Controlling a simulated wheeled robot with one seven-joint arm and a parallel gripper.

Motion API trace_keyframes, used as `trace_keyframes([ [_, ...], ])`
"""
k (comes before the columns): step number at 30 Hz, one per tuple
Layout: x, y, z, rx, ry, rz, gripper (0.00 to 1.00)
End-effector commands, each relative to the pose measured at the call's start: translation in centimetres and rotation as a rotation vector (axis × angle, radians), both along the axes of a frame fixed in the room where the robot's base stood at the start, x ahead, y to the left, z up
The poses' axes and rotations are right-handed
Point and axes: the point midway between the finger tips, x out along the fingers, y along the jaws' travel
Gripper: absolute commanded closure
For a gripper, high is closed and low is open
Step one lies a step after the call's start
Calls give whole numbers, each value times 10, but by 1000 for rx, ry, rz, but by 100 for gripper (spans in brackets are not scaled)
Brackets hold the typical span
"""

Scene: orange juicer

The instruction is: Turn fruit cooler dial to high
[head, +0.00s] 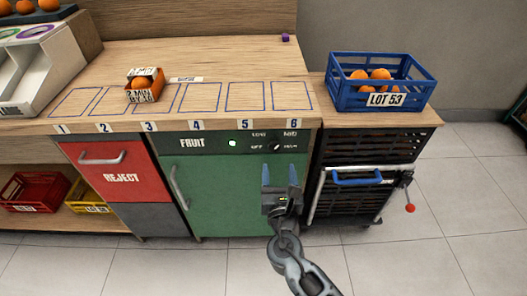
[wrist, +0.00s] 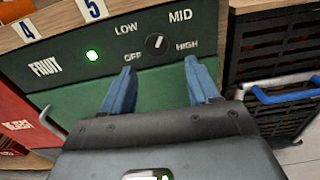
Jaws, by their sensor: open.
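The green fruit cooler (head: 222,190) stands under the counter, with a dark control panel along its top. Its dial (wrist: 157,43) is a small black knob with a white mark, also seen in the head view (head: 277,147). OFF, LOW, MID and HIGH labels surround it, HIGH (wrist: 187,46) at the lower right. The mark looks tilted up and slightly right, toward MID; its exact setting is hard to tell. My gripper (wrist: 157,68) is open and empty, its two blue fingers apart just below and in front of the dial, also seen in the head view (head: 280,170).
A green indicator light (wrist: 92,56) glows left of the dial. The cooler's handle (head: 179,187) is at its left edge. A dark rack (head: 362,190) with a blue handle (head: 357,179) stands to the right. A blue orange crate (head: 383,84) sits above it.

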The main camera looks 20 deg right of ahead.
Motion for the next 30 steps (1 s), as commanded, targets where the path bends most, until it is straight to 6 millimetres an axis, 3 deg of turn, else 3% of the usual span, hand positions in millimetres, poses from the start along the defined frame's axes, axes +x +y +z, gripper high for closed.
trace_keyframes([
  [18, 71, -21, 5, -41, -6, -3, 40],
  [30, 80, -24, 5, -39, -5, -2, 40],
])
